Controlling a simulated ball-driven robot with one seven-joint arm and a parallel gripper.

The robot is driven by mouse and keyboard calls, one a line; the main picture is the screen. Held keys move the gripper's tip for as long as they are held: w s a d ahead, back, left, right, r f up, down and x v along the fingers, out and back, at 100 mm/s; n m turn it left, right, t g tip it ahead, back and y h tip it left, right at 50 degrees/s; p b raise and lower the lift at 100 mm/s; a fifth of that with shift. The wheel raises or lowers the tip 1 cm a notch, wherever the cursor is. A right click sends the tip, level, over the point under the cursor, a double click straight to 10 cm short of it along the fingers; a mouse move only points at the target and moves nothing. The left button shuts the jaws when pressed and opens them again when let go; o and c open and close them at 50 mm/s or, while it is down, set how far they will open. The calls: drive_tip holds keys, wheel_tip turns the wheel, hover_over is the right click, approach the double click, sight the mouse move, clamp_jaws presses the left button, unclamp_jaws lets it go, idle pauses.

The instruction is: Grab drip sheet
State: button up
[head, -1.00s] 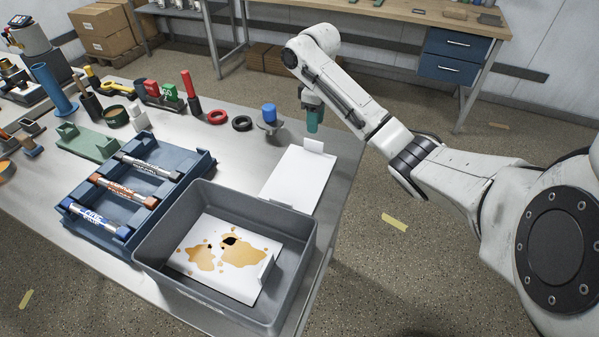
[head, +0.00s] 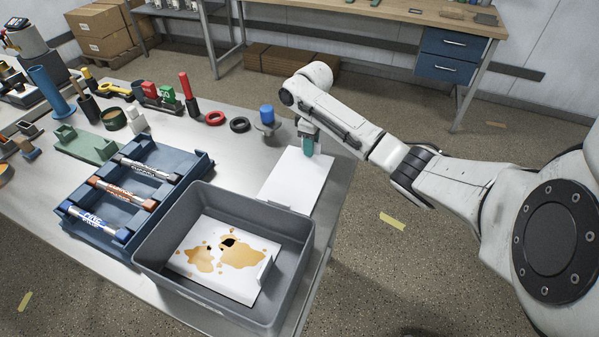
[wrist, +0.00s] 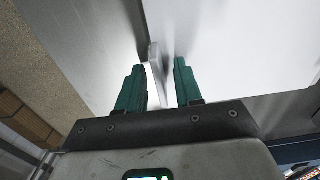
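A clean white sheet (head: 295,181), which I take as the drip sheet, lies flat on the metal table just behind the grey bin. It also shows in the wrist view (wrist: 235,45). It has a small upright tab (wrist: 157,76) at its far edge. My gripper (head: 308,152) is low over that far edge. In the wrist view, its two green fingers (wrist: 159,66) are apart, with the tab standing between them. I see a gap on both sides, so they are not shut on it. In the head view the gripper hides the tab.
A grey bin (head: 305,235) holds another white sheet with brown stains (head: 200,236). A blue rack (head: 112,262) with labelled tubes stands to the left. A blue-topped pot (head: 267,115) and a black ring (head: 239,125) stand near the gripper. The floor to the right is clear.

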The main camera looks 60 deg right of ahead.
clamp_jaws()
drive_tip(key=shift+r, duration=0.1)
idle(0.3)
